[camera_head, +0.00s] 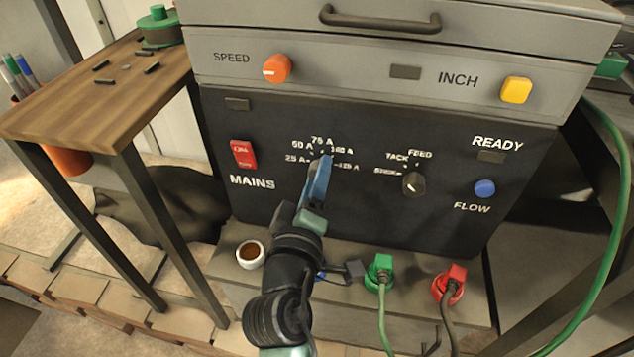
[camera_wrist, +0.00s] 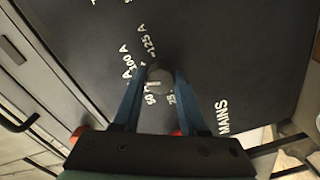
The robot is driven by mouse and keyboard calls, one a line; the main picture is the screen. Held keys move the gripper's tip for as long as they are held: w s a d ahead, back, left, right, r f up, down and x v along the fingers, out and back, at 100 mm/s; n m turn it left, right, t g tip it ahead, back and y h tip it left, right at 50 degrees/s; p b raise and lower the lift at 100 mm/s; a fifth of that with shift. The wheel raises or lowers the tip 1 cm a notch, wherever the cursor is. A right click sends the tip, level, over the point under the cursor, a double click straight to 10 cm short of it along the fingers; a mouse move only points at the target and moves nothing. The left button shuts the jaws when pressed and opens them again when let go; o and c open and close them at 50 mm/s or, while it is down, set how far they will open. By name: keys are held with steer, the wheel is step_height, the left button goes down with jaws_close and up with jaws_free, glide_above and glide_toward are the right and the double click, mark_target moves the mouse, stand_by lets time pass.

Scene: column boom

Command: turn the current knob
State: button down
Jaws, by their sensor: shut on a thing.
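The current knob (camera_wrist: 160,76) is a dark round knob, seen in the wrist view between the two blue fingers. A short white mark shows on its face, but I cannot tell exactly which label it points at. Amp labels from 25 A to 125 A ring it on the black panel (camera_head: 270,190). My gripper (camera_head: 324,163) reaches up to the panel from below and covers the knob in the head view. In the wrist view my gripper (camera_wrist: 163,76) is shut on the knob, one finger on each side.
Right of my gripper is a feed selector knob (camera_head: 413,184); a red mains switch (camera_head: 243,154) is left. Below on the ledge stand a cup (camera_head: 250,254), a green plug (camera_head: 379,272) and a red plug (camera_head: 448,288). A wooden table (camera_head: 100,100) stands at left.

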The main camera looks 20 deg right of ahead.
steer(key=m+b, duration=0.2)
steer(key=m, duration=0.3)
steer(key=shift+f, duration=0.1)
steer(key=shift+b, duration=0.35)
stand_by(0.3)
steer(key=shift+c, duration=2.2)
jaws_free()
steer(key=p+v, duration=0.1)
steer(key=v, duration=1.2)
steer(key=shift+d, duration=0.15)
